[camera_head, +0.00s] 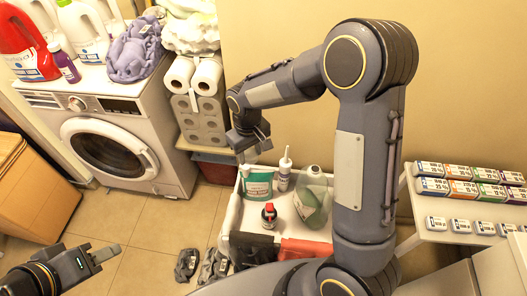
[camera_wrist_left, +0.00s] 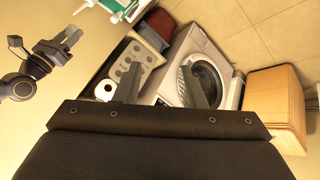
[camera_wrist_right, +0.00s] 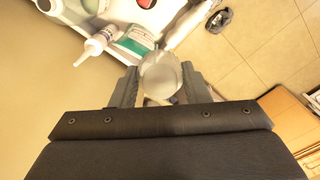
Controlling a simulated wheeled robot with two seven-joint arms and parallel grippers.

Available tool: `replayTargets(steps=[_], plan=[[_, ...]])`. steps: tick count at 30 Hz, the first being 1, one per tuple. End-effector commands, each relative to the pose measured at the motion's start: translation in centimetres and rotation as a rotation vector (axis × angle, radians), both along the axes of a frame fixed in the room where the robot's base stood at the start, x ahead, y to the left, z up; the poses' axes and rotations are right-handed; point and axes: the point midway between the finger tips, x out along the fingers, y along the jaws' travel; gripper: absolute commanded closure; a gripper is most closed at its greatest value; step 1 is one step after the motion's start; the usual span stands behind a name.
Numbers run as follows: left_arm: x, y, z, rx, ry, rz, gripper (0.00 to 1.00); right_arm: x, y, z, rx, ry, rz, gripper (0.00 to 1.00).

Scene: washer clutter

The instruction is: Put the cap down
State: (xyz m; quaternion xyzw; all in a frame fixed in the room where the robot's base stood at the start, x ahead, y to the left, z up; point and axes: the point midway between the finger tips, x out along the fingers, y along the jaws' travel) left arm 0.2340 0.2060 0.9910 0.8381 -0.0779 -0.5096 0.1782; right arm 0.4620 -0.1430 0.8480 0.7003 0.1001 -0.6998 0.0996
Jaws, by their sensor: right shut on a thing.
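My right gripper (camera_head: 250,145) hangs above the back left part of the white caddy (camera_head: 229,215). In the right wrist view its fingers (camera_wrist_right: 160,82) are closed around a pale, translucent round cap (camera_wrist_right: 160,75), held clear of the floor and caddy. In the head view the cap is too small and covered to make out. My left gripper (camera_head: 100,257) is low at the left over the tiled floor. Its two fingers (camera_wrist_left: 160,86) stand apart with nothing between them.
The caddy holds a teal-labelled container (camera_head: 257,183), a white nozzle bottle (camera_head: 285,174), a clear green bottle (camera_head: 312,197) and a red-topped jar (camera_head: 269,215). The washer (camera_head: 115,140) carries bottles and a purple cloth (camera_head: 136,50). Small boxes line the right shelf (camera_head: 418,195). Floor between is mostly free.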

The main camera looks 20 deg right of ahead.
Motion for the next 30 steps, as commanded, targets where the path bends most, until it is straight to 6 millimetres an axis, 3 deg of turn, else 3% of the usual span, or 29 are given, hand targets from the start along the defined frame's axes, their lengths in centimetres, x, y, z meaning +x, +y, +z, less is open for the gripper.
replayTargets(steps=[6,13,19,21,26,30], plan=[[0.0,0.0,0.0,0.000,0.000,0.000,0.64,1.4,5.2,3.5,0.001,-0.002,0.247,0.81],[0.0,0.0,0.0,0.000,0.000,0.000,0.64,2.3,8.3,5.7,0.000,0.001,0.406,0.81],[0.9,0.0,-0.3,0.013,-0.015,-0.009,0.40,2.5,9.0,6.2,0.000,0.003,0.444,0.81],[2.2,0.0,-0.7,0.035,-0.040,-0.022,0.31,2.5,9.0,6.2,0.000,0.003,0.445,0.81],[6.9,-0.5,-2.3,0.111,-0.150,-0.082,0.31,2.5,9.0,6.2,0.000,0.002,0.444,0.81],[11.1,-2.1,-3.9,0.177,-0.287,-0.165,0.31,2.5,9.0,6.2,0.000,0.002,0.443,0.81]])
